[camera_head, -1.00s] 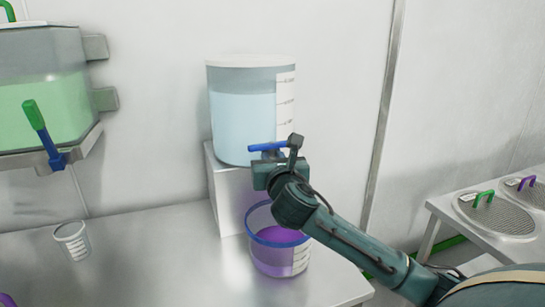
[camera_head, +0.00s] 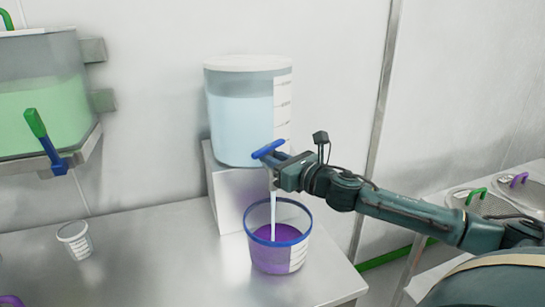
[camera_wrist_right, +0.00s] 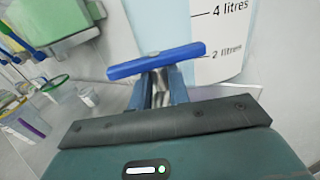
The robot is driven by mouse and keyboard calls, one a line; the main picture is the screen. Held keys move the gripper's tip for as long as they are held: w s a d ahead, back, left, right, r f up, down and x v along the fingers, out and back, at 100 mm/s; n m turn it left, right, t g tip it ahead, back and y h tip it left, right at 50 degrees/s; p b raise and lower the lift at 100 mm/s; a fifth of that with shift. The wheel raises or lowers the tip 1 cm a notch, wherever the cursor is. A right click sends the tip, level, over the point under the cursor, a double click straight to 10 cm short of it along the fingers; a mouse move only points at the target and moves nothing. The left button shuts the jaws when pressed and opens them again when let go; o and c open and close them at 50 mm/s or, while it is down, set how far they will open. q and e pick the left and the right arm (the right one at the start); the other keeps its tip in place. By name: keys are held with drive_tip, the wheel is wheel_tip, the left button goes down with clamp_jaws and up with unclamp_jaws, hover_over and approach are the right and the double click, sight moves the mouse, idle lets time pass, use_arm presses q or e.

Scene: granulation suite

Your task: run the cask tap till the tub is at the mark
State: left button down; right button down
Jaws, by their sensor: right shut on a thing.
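The cask (camera_head: 240,120) is a clear cylinder of pale blue liquid on a white stand against the wall. Its blue tap handle (camera_head: 268,150) sits low on its front and shows large in the wrist view (camera_wrist_right: 155,61). My right gripper (camera_head: 283,172) is shut on the tap, its fingers just below the blue bar in the wrist view. A pale stream (camera_head: 273,208) falls from the tap into the tub (camera_head: 275,262), a clear tub with a blue rim and purple liquid inside. The tub's scale marks (camera_head: 298,256) are too small to read. My left gripper is not in view.
A tank of green liquid (camera_head: 45,115) with a green-and-blue tap (camera_head: 43,140) is on the left wall shelf. A small clear cup (camera_head: 75,240) stands on the bench left of the tub. The bench between them is clear. Round grilles with handles are at right.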

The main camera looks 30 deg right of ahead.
drive_tip(key=shift+n+y, duration=0.6)
drive_tip(key=shift+y, duration=0.3)
drive_tip(key=c, duration=1.3)
unclamp_jaws()
drive_tip(key=shift+d, duration=0.1)
